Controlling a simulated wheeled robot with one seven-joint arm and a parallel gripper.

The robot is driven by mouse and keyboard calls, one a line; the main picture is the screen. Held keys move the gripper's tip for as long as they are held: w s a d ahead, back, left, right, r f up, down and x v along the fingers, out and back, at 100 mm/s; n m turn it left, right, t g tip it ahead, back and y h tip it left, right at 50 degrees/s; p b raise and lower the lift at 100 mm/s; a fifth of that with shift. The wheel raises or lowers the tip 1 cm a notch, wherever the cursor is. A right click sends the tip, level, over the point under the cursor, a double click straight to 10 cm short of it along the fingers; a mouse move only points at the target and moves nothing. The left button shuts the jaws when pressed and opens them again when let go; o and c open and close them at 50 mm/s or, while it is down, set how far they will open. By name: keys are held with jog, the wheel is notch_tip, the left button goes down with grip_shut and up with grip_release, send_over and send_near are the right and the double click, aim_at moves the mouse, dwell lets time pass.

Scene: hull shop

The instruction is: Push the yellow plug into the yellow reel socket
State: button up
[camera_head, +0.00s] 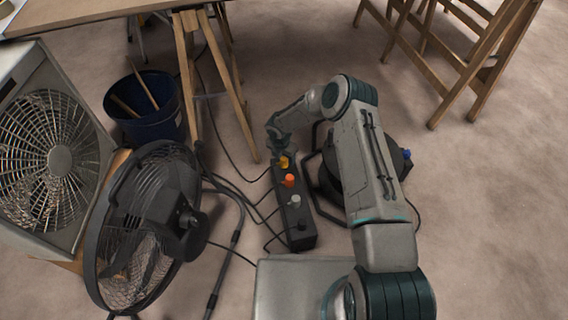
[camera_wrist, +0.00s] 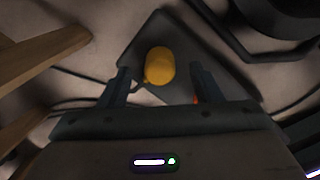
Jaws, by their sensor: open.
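The yellow plug (camera_head: 284,161) stands at the far end of a long black block (camera_head: 309,240) on the floor. In the wrist view the yellow plug (camera_wrist: 160,65) shows as a rounded yellow top on the dark block. My gripper (camera_wrist: 161,76) is open, its two fingers apart on either side of the plug's near part in that view. I cannot tell whether they touch it. In the head view my gripper (camera_head: 279,146) is right above the block's far end. The black reel (camera_head: 326,186) is behind my arm, mostly hidden. No yellow socket shows on it.
An orange plug (camera_head: 289,180), a grey plug (camera_head: 295,200) and a black one sit along the block. A blue part (camera_head: 407,153) shows at the reel's right. Cables, a black fan (camera_head: 150,225), trestle legs (camera_head: 188,70) and a blue bucket (camera_head: 150,125) are left.

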aim_at(284, 158)
jog(key=f+b, duration=0.1)
jog(key=f, duration=0.2)
jog(key=shift+w, duration=0.2)
jog(key=shift+d, duration=0.1)
jog(key=c, duration=1)
jog(key=shift+r, duration=0.1)
notch_tip(284, 158, up, 5)
jog(key=p, duration=0.2)
jog(key=shift+p, duration=0.4)
jog(key=w+d+r+p, duration=0.1)
jog(key=w+d+r, duration=0.1)
jog(key=d, duration=0.1)
jog(key=w+d+r+p, duration=0.1)
jog(key=w+d+r, duration=0.1)
jog(key=d, duration=0.1)
jog(key=w+d+r+p, duration=0.1)
jog(key=w+d+r, duration=0.1)
jog(key=d, duration=0.1)
jog(key=shift+w+d, duration=0.3)
